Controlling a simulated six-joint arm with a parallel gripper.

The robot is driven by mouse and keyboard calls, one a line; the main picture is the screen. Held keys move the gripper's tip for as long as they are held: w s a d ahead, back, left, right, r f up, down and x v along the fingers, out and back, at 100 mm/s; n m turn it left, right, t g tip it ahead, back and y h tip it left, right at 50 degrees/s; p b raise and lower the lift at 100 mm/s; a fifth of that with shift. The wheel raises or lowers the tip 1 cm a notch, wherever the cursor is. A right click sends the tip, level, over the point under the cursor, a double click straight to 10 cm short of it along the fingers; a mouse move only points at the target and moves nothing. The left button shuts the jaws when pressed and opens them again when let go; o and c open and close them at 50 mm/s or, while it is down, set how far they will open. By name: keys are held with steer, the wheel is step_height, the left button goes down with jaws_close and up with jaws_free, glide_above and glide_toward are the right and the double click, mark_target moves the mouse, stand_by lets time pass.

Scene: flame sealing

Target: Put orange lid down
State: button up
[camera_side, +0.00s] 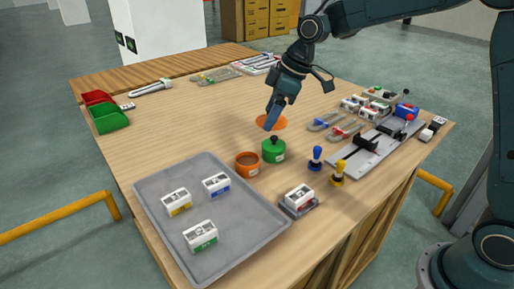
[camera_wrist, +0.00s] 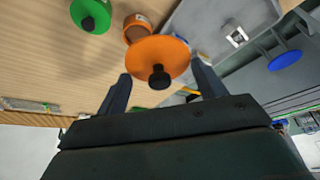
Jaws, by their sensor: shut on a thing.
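The orange lid (camera_side: 281,121) is a flat disc with a black knob, shown in the wrist view (camera_wrist: 150,50). My gripper (camera_side: 268,127) is shut on the lid, with one finger at each side of its rim in the wrist view (camera_wrist: 160,74). The knob points toward the wrist camera. In the side view a finger hides part of the lid, and I cannot tell whether the lid touches the table. The open orange pot (camera_side: 247,169) stands in front and slightly left of it; it shows partly behind the lid in the wrist view (camera_wrist: 133,32).
A green lidded pot (camera_side: 273,153) stands close to the orange pot. A grey tray (camera_side: 225,253) with several small white boxes lies at the front left. Blue and yellow-handled tools and a metal fixture (camera_side: 362,157) stand at the right.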

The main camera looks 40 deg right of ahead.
glide_above(264, 184)
steer(key=s+d, duration=0.1)
step_height(264, 184, down, 16)
steer(key=shift+r, duration=0.25)
steer(key=shift+f, duration=0.1)
steer(key=shift+f, duration=2.05)
steer(key=o, duration=0.9)
steer(key=shift+f, duration=0.1)
steer(key=shift+o, duration=0.2)
steer(key=v, duration=1.2)
